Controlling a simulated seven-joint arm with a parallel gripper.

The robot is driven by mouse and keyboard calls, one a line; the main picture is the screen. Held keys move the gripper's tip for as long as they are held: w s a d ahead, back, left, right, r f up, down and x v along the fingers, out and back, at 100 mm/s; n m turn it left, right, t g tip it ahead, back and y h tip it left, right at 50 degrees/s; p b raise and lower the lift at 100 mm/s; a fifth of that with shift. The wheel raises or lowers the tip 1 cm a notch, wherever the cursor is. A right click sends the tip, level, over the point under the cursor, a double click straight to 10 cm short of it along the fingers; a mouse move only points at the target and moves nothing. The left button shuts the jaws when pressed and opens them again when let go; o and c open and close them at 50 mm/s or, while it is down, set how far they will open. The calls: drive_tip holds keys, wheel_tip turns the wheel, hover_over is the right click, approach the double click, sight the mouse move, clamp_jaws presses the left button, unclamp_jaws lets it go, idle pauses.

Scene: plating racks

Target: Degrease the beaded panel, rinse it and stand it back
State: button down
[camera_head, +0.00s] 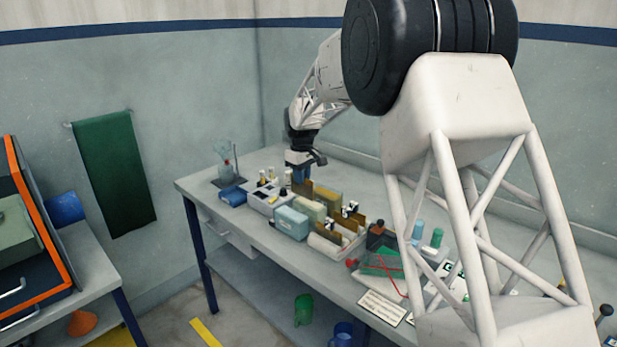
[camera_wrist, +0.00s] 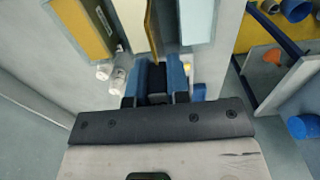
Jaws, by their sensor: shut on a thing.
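My gripper (camera_head: 300,172) is over the back part of the bench, pointing down, with blue fingers. In the wrist view its fingers (camera_wrist: 160,80) are closed around a dark piece. A thin brown panel (camera_wrist: 152,28) runs out from between them, seen edge-on; a brown panel (camera_head: 304,187) also shows just below the fingers in the head view. I cannot make out beads on it.
A grey unit with small bottles (camera_head: 266,201), a blue box (camera_head: 232,195) and glassware (camera_head: 224,152) stand at the bench's left end. My arm hides part of the bench.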

drive_tip(key=s+a, duration=0.1)
drive_tip(key=s+a+r, duration=0.2)
drive_tip(key=s, duration=0.1)
drive_tip(key=shift+a, duration=0.35)
drive_tip(key=shift+f, duration=0.45)
drive_tip(key=shift+f, duration=5.35)
drive_tip(key=shift+f, duration=0.2)
drive_tip(key=shift+r, duration=0.2)
idle(0.7)
